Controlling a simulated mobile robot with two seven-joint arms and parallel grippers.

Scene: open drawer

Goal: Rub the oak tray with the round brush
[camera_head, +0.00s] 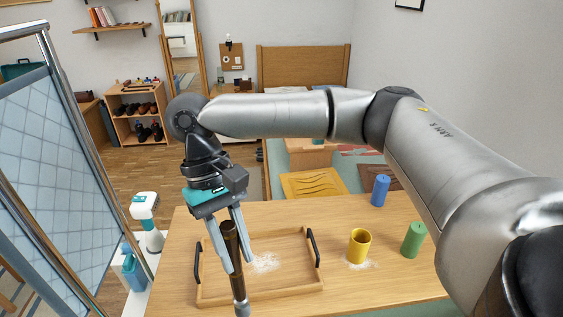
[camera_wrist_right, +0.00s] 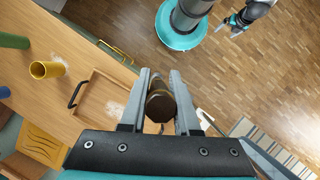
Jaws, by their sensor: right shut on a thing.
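The oak tray (camera_head: 210,297) lies on the wooden table, with a black handle at each end and white powder (camera_head: 264,262) on its floor. My right gripper (camera_head: 240,265) is shut on the round brush (camera_head: 232,242), around its dark brown handle. The brush hangs nearly upright, with a silvery part at its lower end in front of the tray's near rim; its tip is cut off by the picture edge. In the right wrist view the brush (camera_wrist_right: 160,103) shows end-on between the fingers, beside the tray (camera_wrist_right: 100,98). My left gripper (camera_wrist_right: 237,24) is small at the top there.
A yellow cup (camera_head: 360,246) stands right of the tray with powder around it. A green cylinder (camera_head: 413,240) and a blue cylinder (camera_head: 381,190) stand farther right. A yellow board (camera_head: 313,185) lies beyond the table. A glass-like panel (camera_head: 55,170) stands at left.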

